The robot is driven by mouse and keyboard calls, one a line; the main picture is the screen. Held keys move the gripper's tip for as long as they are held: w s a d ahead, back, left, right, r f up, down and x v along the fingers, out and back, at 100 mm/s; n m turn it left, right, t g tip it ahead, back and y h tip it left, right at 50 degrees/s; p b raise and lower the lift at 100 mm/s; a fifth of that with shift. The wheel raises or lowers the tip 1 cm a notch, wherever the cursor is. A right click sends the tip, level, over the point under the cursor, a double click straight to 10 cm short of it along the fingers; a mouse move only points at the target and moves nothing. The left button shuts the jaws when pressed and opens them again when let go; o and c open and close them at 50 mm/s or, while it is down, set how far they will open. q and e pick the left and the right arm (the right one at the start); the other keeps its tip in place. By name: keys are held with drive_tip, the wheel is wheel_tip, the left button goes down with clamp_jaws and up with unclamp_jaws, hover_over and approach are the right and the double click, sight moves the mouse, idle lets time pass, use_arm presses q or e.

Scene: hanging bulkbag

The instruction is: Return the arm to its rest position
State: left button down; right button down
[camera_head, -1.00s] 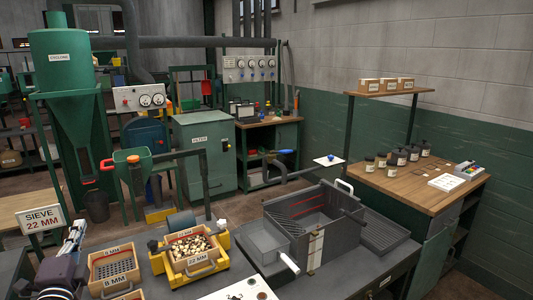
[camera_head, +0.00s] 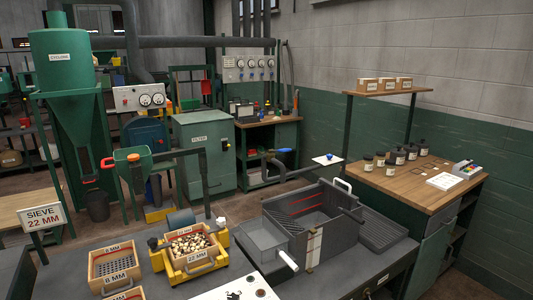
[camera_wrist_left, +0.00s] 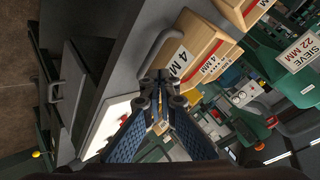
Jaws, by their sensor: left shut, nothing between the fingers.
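My left gripper (camera_wrist_left: 160,88) shows in the left wrist view, its two dark fingers drawn together at the tips with nothing between them. A wooden sieve box marked 4 MM (camera_wrist_left: 188,58) lies just beyond the fingertips, apart from them as far as I can tell. My left arm is outside the head view, and my right gripper is in neither view.
The head view shows the 8 MM sieve box (camera_head: 114,267) and the yellow shaker (camera_head: 220,258) holding a filled 22 MM sieve. A SIEVE 22 MM sign (camera_head: 43,217) stands at left. A grey tank (camera_head: 305,225) and wooden side table (camera_head: 415,185) are at right.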

use_arm(q)
drive_tip(key=s+d+f+n+g+h, duration=0.25)
drive_tip(key=s+d, duration=0.35)
drive_tip(key=s, duration=0.4)
drive_tip(key=s+d+f+n+g+h, duration=0.15)
drive_tip(key=s+d+f+g, duration=0.25)
drive_tip(key=s+d, duration=0.45)
drive_tip(key=s+a+f+g, duration=0.1)
drive_tip(key=s+f, duration=0.1)
drive_tip(key=f, duration=1.1)
drive_tip(key=s+a+f, duration=0.1)
drive_tip(key=s+f, duration=0.1)
drive_tip(key=f, duration=1.1)
drive_tip(key=s+a+f+g, duration=0.1)
drive_tip(key=s+a+f, duration=0.2)
drive_tip(key=s+f, duration=1.3)
drive_tip(key=shift+s+m+y, duration=0.3)
drive_tip(key=shift+y, duration=0.1)
drive_tip(key=shift+f, duration=0.1)
